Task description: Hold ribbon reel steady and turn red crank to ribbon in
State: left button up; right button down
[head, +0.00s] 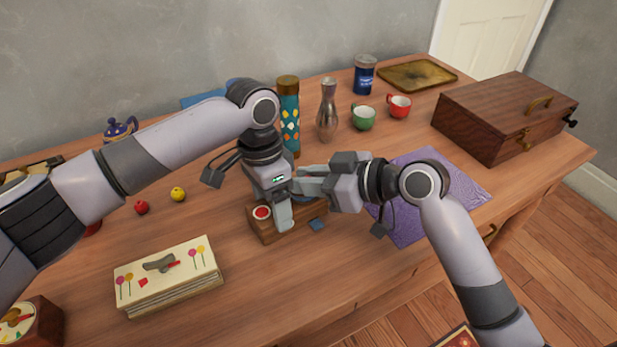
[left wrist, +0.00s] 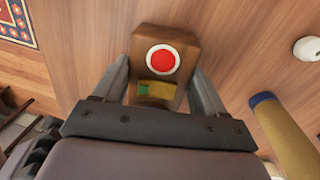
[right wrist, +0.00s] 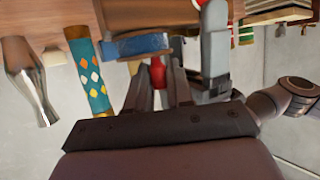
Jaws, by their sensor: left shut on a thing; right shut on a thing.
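The ribbon reel's wooden base (head: 262,229) stands on the table with a red and white disc on its top. My left gripper (head: 280,212) is shut on it, and in the left wrist view the fingers lie on both sides of the wooden block (left wrist: 176,41). A blue ribbon end (head: 317,224) shows beside the base. My right gripper (head: 298,181) is shut on the red crank (right wrist: 157,72), which shows between its fingertips in the right wrist view. The blue spool (right wrist: 135,46) shows there too. The arms hide most of the reel in the head view.
Behind stand a patterned teal cylinder (head: 288,112), a silver vase (head: 327,115), a green cup (head: 363,118) and a red cup (head: 398,106). A purple cloth (head: 465,188) and a wooden case (head: 490,120) are at right. A book stack (head: 170,285) lies front left.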

jog(key=shift+s+a+m+t+h, duration=0.1)
jog(key=shift+a+m+t+h, duration=0.05)
jog(key=shift+m+t+h, duration=0.45)
jog(key=shift+s+a+m+t+h, duration=0.15)
jog(key=shift+m+t+h, duration=0.25)
jog(key=shift+m+t, duration=0.25)
jog(key=shift+w+a+m+t+h, duration=0.1)
jog(key=shift+a+m+t+h, duration=0.1)
jog(key=shift+m+t+h, duration=0.85)
jog(key=shift+m, duration=0.4)
jog(key=c, duration=1.1)
grip_release()
jog(key=shift+a, duration=0.1)
